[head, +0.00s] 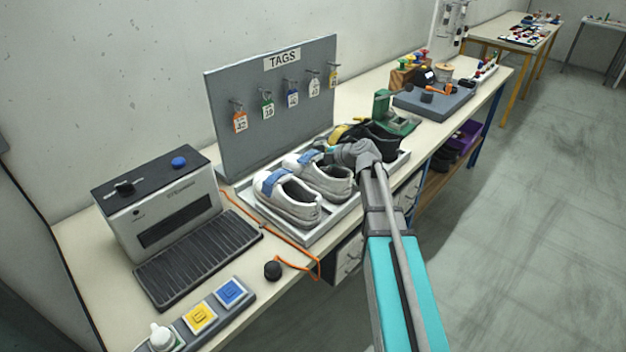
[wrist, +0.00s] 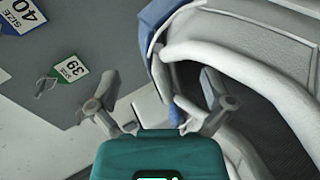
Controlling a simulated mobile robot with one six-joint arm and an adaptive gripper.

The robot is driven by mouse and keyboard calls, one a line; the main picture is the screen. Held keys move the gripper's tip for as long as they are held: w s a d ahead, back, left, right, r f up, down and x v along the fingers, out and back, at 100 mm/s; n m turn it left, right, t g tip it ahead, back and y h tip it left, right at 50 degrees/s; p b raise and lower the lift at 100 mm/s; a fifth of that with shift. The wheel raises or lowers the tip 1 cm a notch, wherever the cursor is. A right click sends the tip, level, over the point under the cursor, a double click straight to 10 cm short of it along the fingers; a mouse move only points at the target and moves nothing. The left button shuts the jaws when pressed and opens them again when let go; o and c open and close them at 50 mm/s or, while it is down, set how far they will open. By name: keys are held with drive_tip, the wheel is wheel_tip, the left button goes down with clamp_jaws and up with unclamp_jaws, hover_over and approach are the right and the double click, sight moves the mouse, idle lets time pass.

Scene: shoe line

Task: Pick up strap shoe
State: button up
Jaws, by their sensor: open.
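Two white strap shoes stand side by side in a light tray (head: 318,233) in the head view. The nearer shoe (head: 291,209) and the farther shoe (head: 330,184) both carry blue straps. In the wrist view a white shoe (wrist: 240,45) with blue trim and a dark opening fills the right side. My gripper (wrist: 161,84) is open and empty at its edge. The left finger shows over grey board, the right finger in front of the shoe. I cannot tell whether either touches it. In the head view my arm's end is above the farther shoe, and the fingers are hard to make out.
A grey TAGS board (head: 275,105) with hanging size tags stands behind the tray. Dark shoes (head: 375,137) lie beyond my wrist. A printer-like box (head: 160,205) and orange cord (head: 262,228) are on the left. The aisle floor at right is clear.

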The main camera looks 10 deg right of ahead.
sight(312, 153)
drive_tip(key=shift+b+x, duration=0.65)
drive_tip(key=shift+x, duration=1.2)
drive_tip(key=shift+s, duration=0.1)
clamp_jaws()
drive_tip(key=shift+r, duration=0.15)
wheel_tip(312, 153, up, 3)
drive_tip(key=p, duration=0.3)
drive_tip(key=s+d+r+p, duration=0.5)
drive_tip(key=s+r+p, duration=0.4)
drive_tip(key=s, duration=0.4)
drive_tip(key=shift+r+p, duration=0.35)
drive_tip(key=shift+p, duration=0.2)
